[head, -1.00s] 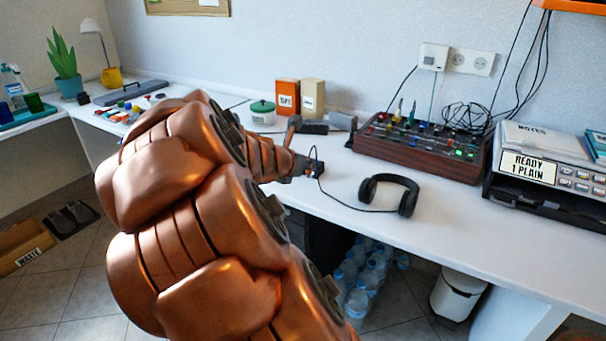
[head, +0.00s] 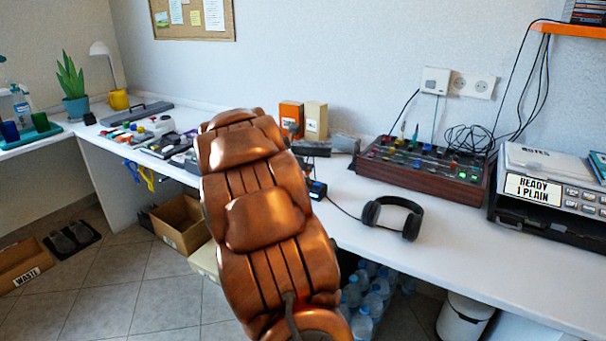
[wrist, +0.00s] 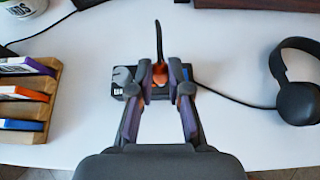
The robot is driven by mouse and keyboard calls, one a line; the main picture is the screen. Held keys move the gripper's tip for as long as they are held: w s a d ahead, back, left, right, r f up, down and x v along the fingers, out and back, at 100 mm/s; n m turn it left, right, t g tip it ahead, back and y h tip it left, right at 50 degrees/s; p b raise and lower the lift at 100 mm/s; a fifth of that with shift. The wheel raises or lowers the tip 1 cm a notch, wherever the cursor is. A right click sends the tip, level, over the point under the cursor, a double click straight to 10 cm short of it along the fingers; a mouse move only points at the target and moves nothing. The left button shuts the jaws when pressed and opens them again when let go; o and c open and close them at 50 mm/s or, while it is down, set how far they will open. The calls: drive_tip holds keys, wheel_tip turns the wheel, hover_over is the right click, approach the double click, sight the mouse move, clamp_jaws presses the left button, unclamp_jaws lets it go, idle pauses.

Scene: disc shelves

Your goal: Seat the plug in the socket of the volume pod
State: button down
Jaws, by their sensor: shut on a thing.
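In the wrist view, my gripper (wrist: 161,72) points at the small dark volume pod (wrist: 118,88) on the white table. Its fingers are closed around a small orange-and-dark plug (wrist: 160,79), with a black cable rising from it. The plug is over the middle of the pod; the fingers hide the socket, so I cannot tell whether it is in. A grey knob shows on the pod's left and a blue part on its right. In the head view, the pod (head: 318,190) shows just right of my arm, which hides my gripper.
Black headphones (head: 394,216) lie right of the pod, their cable running to it. A wooden rack (wrist: 28,112) with coloured cases stands left in the wrist view. A mixer (head: 425,170) stands behind. Table between pod and headphones is clear except for the cable.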

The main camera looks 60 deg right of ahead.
drive_tip(key=shift+w+d, duration=0.7)
drive_tip(key=shift+w+d+f, duration=0.1)
drive_tip(key=shift+d+f, duration=0.05)
drive_tip(key=shift+d, duration=0.1)
wheel_tip(320, 180, down, 3)
drive_tip(key=shift+f+b, duration=0.2)
drive_tip(key=shift+b, duration=0.6)
drive_tip(key=c, duration=1.4)
unclamp_jaws()
drive_tip(key=p+v, duration=0.2)
drive_tip(key=v, duration=1)
